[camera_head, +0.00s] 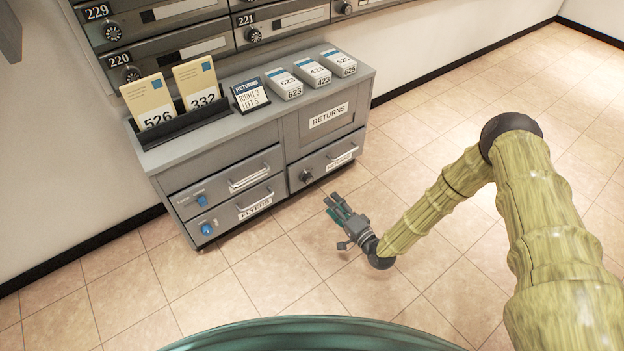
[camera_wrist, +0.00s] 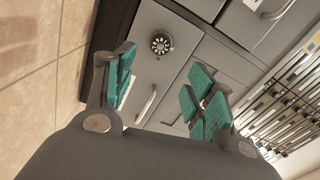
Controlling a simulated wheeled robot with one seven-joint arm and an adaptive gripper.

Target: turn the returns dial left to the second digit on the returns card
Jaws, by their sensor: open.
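The returns dial (camera_head: 306,177) is a small dark round knob on the lower right drawer of the grey cabinet, left of that drawer's handle. It also shows in the wrist view (camera_wrist: 161,43) with a pale centre and marks round its rim, too small to read. The returns card (camera_head: 250,94) stands on the cabinet top and reads "RETURNS, RIGHT 3, LEFT 5". My gripper (camera_head: 339,207) is in front of the lower right drawer, apart from the dial. In the wrist view its teal-padded fingers (camera_wrist: 160,95) are spread with nothing between them.
The RETURNS drawer (camera_head: 335,160) is shut. Blue-knobbed drawers (camera_head: 227,192) are at left, the lower one labelled FLYERS. Several numbered boxes (camera_head: 311,74) and two cards in a black holder (camera_head: 192,120) are on top. Mailboxes (camera_head: 190,50) line the wall. The tiled floor (camera_head: 430,110) is clear.

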